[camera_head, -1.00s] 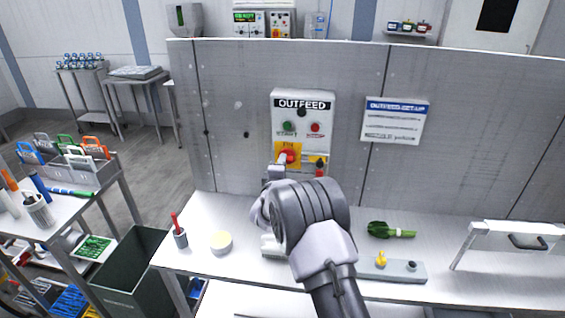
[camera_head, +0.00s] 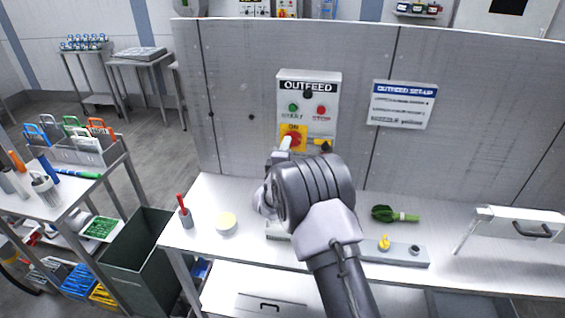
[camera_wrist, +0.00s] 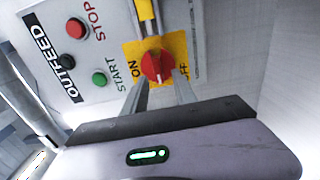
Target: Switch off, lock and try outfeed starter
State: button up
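The outfeed starter (camera_head: 332,98) is a light grey box on the upright panel, with a green START button (camera_head: 293,107) and a red STOP button (camera_head: 320,110). Below them a red rotary knob (camera_head: 293,137) sits on a yellow plate marked ON. In the wrist view the red knob (camera_wrist: 157,67) lies between ON and OFF lettering on the yellow plate (camera_wrist: 130,48). A yellow piece (camera_wrist: 146,10) is beside the plate. My gripper (camera_wrist: 162,83) is open, with its two fingertips close to the knob, one on each side of its lower edge; contact is unclear. My wrist hides part of the bench.
A setup sign (camera_head: 403,104) hangs right of the starter.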

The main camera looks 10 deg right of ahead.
jog(key=v, duration=1.5)
jog(key=shift+s, duration=0.15)
jog(key=shift+r, duration=0.1)
